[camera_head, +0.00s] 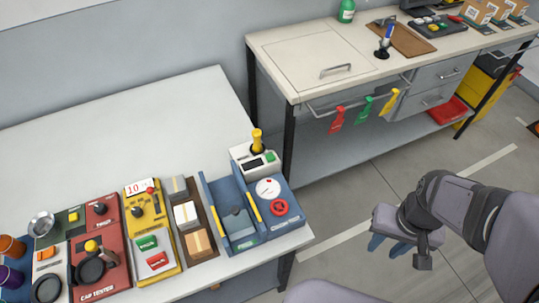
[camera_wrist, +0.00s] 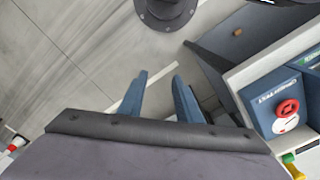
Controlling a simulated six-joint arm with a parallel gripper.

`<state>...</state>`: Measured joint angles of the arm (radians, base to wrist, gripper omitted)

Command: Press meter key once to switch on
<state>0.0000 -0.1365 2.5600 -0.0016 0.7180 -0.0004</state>
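The meter (camera_head: 256,164) is a white box with a dark display, at the back right of the left bench in the head view. A green key (camera_head: 270,157) sits on its top, right of the display. A yellow-handled tool or lever (camera_head: 257,140) stands behind it. My gripper (camera_head: 388,247) is over the floor to the right of the bench, well apart from the meter. In the wrist view my gripper (camera_wrist: 160,97) has two blue fingers spread with an empty gap between them.
A blue unit with a red handwheel (camera_head: 279,208) and a white gauge (camera_head: 268,188) stands in front of the meter. A blue cradle (camera_head: 238,224) is left of it. A second bench (camera_head: 320,58) with hanging tags stands behind. Floor between is clear.

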